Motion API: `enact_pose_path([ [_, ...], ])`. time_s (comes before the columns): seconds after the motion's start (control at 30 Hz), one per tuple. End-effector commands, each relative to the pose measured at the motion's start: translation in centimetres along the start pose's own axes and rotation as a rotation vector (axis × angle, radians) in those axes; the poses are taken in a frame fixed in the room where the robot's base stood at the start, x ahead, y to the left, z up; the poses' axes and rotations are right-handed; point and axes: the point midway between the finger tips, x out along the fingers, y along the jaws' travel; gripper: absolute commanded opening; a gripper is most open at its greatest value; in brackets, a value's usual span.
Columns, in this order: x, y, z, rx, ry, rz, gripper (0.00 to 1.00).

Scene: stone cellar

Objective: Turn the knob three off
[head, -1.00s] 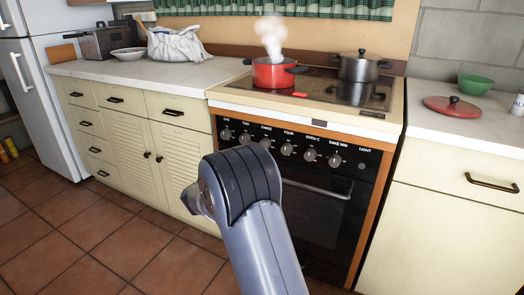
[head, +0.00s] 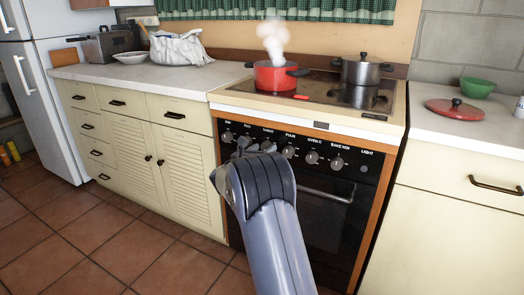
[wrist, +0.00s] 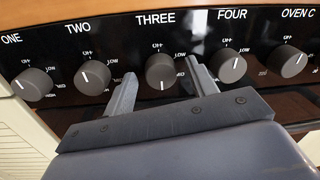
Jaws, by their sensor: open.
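Knob three (wrist: 160,70) is a round dark knob under the label THREE in the wrist view. Its white mark points down, away from the OFF print above it. My gripper (wrist: 161,72) is open, with one finger to the left of knob three and the other to its right. The knob shows between the fingers, and I see no clear contact. In the head view my gripper (head: 256,148) is at the oven's control panel, and my arm hides part of the knob row.
Knob two (wrist: 92,77) and knob four (wrist: 229,67) flank knob three closely. Knob one (wrist: 32,84) is farther left. A steaming red pot (head: 275,76) and a dark pot (head: 361,70) stand on the stove. The tiled floor (head: 80,235) at left is clear.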

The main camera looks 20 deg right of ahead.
Motion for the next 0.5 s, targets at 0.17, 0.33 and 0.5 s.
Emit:
enact_pose_path([
  [0.17, -0.03, 0.01, 0.02, 0.0, 0.0, 0.0, 0.44],
  [0.33, -0.05, 0.01, 0.02, 0.0, 0.0, 0.0, 0.3],
  [0.5, -0.05, 0.01, 0.02, 0.0, 0.0, 0.0, 0.16],
])
